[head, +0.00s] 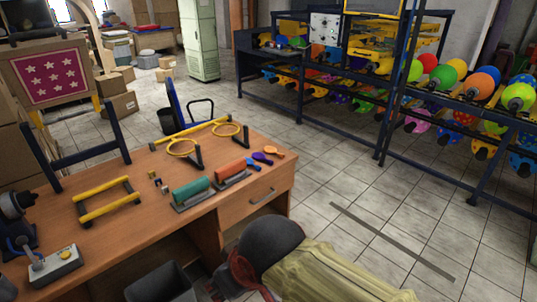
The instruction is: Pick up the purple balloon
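A small purple balloon (262,158) lies limp and uninflated on the wooden table (150,235), near its far right corner. An orange balloon (273,151) lies just to its right and a blue balloon (252,164) just to its left, all close together. My gripper is not in the head view, so its place relative to the purple balloon does not show.
Orange (231,172) and green (191,192) rollers lie left of the balloons. Racks of inflated balloons (518,95) line the right; tiled floor between is open.

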